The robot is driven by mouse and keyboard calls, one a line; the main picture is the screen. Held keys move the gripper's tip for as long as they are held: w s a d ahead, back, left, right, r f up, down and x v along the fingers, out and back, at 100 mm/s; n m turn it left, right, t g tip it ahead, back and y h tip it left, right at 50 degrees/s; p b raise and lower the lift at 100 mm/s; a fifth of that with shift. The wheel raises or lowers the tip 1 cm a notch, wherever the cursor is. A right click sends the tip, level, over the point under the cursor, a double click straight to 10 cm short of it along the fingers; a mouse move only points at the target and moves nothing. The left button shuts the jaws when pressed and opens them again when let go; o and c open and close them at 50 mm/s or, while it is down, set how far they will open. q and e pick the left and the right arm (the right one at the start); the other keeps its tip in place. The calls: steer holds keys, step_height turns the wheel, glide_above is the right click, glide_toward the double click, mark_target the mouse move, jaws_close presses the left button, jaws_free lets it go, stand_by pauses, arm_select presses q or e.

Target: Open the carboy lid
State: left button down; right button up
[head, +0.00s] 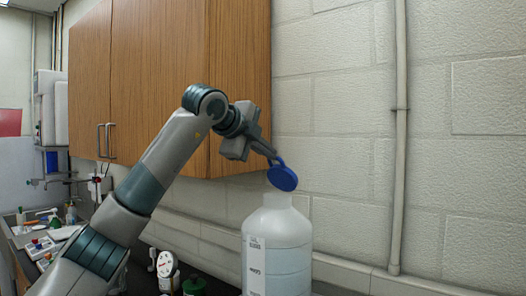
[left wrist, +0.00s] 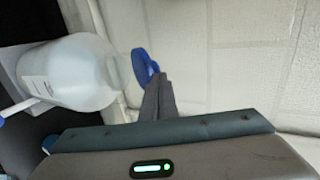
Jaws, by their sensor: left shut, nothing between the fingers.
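The carboy (head: 277,248) is a translucent white jug with a label on its front, standing upright on the dark counter. Its round blue lid (head: 282,176) stands tilted up above the neck, off the flat closed position. My left gripper (head: 273,159) is shut and empty, with its fingertips at the upper edge of the lid, touching or very close. In the left wrist view the carboy (left wrist: 75,72) lies sideways in the picture, and the lid (left wrist: 144,66) shows beside its mouth at the fingertips (left wrist: 159,80). My right gripper is not in view.
A wooden wall cabinet (head: 165,85) hangs behind my left arm. A pipe (head: 400,150) runs down the block wall at right. A gauge (head: 165,265) and a green-capped bottle (head: 195,286) stand left of the carboy. The space right of the carboy's neck is clear.

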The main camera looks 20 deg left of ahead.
mark_target(278, 166)
arm_select(q)
steer(key=w+r, duration=0.1)
steer(key=w+d, duration=0.1)
steer(key=w, duration=0.1)
steer(key=shift+r, duration=0.4)
steer(key=shift+w+d+r, duration=0.15)
steer(key=shift+w+d, duration=0.05)
steer(key=shift+w, duration=0.25)
steer(key=shift+w+d+r, duration=0.15)
steer(key=shift+w+d, duration=0.05)
steer(key=shift+w, duration=0.25)
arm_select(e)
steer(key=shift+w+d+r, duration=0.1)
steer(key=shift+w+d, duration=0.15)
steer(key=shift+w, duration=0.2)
arm_select(q)
steer(key=shift+s, duration=0.1)
steer(key=shift+r, duration=0.25)
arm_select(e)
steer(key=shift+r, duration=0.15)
arm_select(q)
steer(key=shift+r+p, duration=0.4)
steer(key=shift+r, duration=0.2)
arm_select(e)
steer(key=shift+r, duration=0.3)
arm_select(q)
steer(key=shift+a, duration=0.15)
